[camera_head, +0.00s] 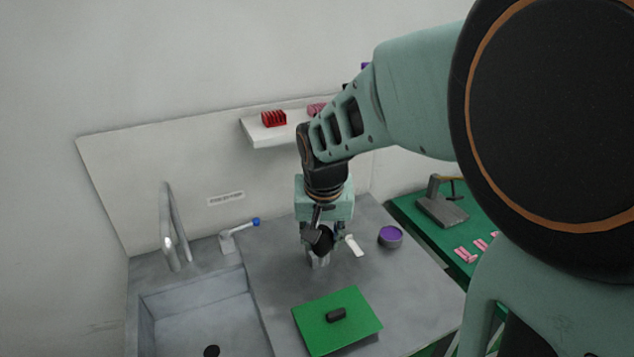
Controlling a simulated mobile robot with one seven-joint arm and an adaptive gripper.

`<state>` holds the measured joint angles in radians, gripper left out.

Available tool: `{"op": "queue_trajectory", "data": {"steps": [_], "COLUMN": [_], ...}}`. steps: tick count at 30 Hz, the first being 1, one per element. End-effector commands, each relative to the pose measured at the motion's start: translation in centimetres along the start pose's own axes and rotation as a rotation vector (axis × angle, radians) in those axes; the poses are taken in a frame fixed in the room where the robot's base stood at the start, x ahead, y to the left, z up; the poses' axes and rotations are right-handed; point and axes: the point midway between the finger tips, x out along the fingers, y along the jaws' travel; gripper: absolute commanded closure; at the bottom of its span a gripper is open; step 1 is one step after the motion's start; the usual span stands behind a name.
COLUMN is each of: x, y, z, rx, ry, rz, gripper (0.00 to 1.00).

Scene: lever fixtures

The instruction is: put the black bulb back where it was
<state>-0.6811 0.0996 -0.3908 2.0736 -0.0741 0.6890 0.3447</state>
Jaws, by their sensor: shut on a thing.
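My gripper (319,246) points down over the grey counter, right of the sink. It is shut on a dark rounded thing, which looks like the black bulb (323,239). The fingers hide part of it. A small light grey piece shows just below the fingers; I cannot tell whether it is a holder or part of the gripper, or whether the bulb touches it. A green board (310,327) lies in front on the counter, with a small black block (336,315) on it.
A white lever (355,245) and a purple-topped round pot (390,236) stand just right of my gripper. A blue-tipped lever fixture (241,234) and a tap (174,230) stand left, by the sink (150,310). A shelf (270,138) hangs behind.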

Motion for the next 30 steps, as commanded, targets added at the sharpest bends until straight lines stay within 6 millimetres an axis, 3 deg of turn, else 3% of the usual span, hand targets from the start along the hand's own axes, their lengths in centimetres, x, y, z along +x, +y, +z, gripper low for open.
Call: {"op": "queue_trajectory", "data": {"steps": [14, 22, 30], "x": [5.8, 10.5, 12.3], "y": [-0.2, -0.3, -0.5], "z": [-6.6, -8.4, -9.2], "rx": [0.003, 0.000, 0.000], "ry": [-0.002, -0.003, 0.000], "rz": [0.004, 0.003, 0.001], "gripper": [0.79, 0.79, 0.79]}}
